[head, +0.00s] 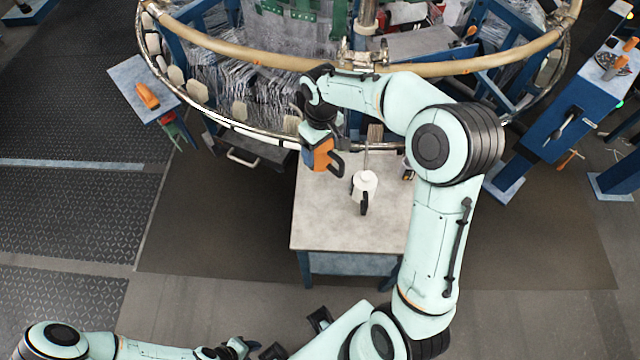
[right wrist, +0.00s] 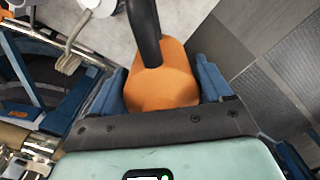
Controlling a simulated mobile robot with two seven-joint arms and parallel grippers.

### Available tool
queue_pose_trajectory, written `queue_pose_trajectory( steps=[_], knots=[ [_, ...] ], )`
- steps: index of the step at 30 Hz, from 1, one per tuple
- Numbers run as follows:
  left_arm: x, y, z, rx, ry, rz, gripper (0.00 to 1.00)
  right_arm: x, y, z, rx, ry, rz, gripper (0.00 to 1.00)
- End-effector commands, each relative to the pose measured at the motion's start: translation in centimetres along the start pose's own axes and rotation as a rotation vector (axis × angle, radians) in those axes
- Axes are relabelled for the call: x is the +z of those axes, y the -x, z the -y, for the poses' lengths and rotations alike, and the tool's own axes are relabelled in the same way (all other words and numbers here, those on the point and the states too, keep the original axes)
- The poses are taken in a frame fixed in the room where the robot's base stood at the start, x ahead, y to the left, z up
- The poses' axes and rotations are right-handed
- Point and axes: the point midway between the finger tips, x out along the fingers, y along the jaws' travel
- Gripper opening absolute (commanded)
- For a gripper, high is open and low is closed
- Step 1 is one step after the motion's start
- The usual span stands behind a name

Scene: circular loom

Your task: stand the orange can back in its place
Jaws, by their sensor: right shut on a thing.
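The orange can (head: 318,156) has a black handle or spout. My right gripper (head: 322,150) is shut on it and holds it over the far left part of the pale table (head: 320,225). In the right wrist view the orange can (right wrist: 163,85) sits between the two blue fingers, its black part pointing away from the palm. The can's contact with the table cannot be made out. My left gripper (head: 236,349) is low at the bottom edge, small and partly cut off, away from the table.
A white can (head: 365,184) with a thin spout and black handle stands right of the orange can. A wooden brush (head: 375,133) and a small dark container (head: 407,168) are near it. The loom's ring (head: 250,133) runs close behind. The table's front left is clear.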

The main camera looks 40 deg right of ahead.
Motion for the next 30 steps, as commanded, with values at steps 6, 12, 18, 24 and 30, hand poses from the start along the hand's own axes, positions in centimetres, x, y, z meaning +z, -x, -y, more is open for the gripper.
queue_pose_trajectory(
  steps=[6,12,18,24,30],
  knots=[
    [0.3,-0.8,0.4,-0.002,0.002,0.005,0.43,0.1,-6.4,0.1,-0.002,0.0,0.007,0.06],
    [0.4,-1.1,0.5,-0.002,0.002,0.006,0.43,0.0,-11.0,0.1,-0.001,0.0,0.004,0.06],
    [0.4,-1.2,0.5,-0.002,0.002,0.006,0.43,-0.1,-12.8,0.0,0.001,-0.001,0.0,0.06],
    [0.4,-1.3,0.6,-0.002,0.002,0.007,0.43,0.0,-15.0,0.1,-0.001,-0.001,0.003,0.06],
    [0.5,-1.4,0.7,-0.003,0.003,0.008,0.43,-0.1,-17.1,0.1,0.0,-0.002,0.0,0.06]
  ],
)
